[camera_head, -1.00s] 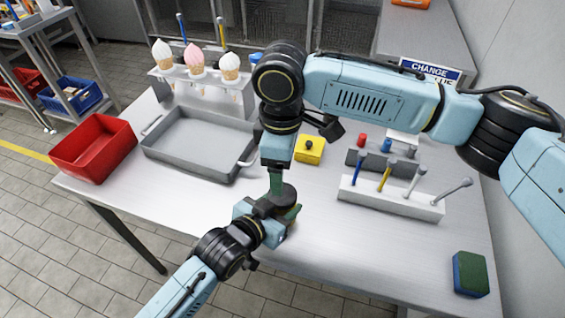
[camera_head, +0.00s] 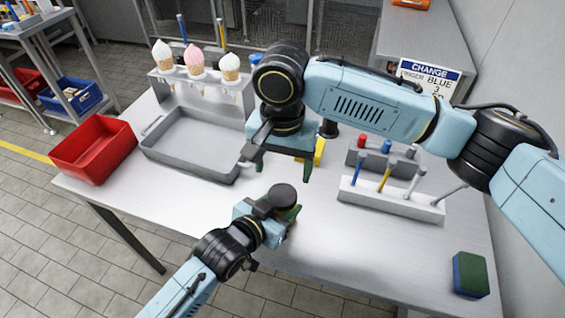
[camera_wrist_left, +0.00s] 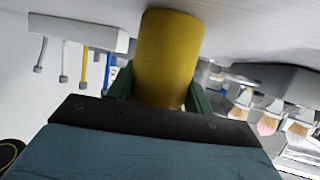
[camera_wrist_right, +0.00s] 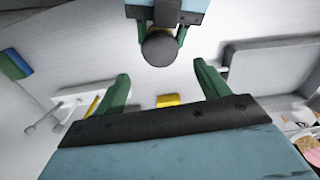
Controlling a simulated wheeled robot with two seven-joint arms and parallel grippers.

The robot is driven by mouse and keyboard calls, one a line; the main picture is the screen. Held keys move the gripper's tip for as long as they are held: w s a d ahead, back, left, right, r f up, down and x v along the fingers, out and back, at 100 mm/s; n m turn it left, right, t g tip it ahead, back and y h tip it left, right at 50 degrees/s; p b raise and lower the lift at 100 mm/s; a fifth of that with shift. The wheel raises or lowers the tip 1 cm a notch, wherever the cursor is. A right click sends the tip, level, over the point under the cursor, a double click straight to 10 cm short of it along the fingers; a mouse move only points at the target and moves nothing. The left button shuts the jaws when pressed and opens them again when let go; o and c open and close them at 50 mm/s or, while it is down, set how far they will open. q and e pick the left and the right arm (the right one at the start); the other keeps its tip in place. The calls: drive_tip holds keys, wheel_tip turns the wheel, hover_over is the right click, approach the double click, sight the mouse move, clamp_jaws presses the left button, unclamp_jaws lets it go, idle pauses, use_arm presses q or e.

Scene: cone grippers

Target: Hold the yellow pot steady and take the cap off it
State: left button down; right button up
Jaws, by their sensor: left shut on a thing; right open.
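The yellow pot (camera_wrist_left: 168,58) stands upright in the left wrist view, between the green fingers of my left gripper (camera_wrist_left: 158,98), which is shut on it. In the head view my left gripper (camera_head: 285,212) is near the table's front edge, and the pot's yellow body is mostly hidden. The dark round cap (camera_head: 283,196) sits over the pot; it also shows in the right wrist view (camera_wrist_right: 160,48). My right gripper (camera_head: 279,166) is open and empty, above and behind the cap in the head view. Its spread fingers (camera_wrist_right: 161,78) are clear of the cap.
A grey tray (camera_head: 190,168) and a red bin (camera_head: 94,148) lie to the left. A white rack of tools (camera_head: 390,201) stands at the right, with a sponge (camera_head: 470,274) nearer the front corner. A yellow block (camera_head: 319,152) is partly hidden behind my right gripper.

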sight(282, 195)
drive_tip(key=shift+f, duration=4)
drive_tip(key=c, duration=1)
drive_tip(key=n, duration=0.6)
drive_tip(key=o, duration=1.1)
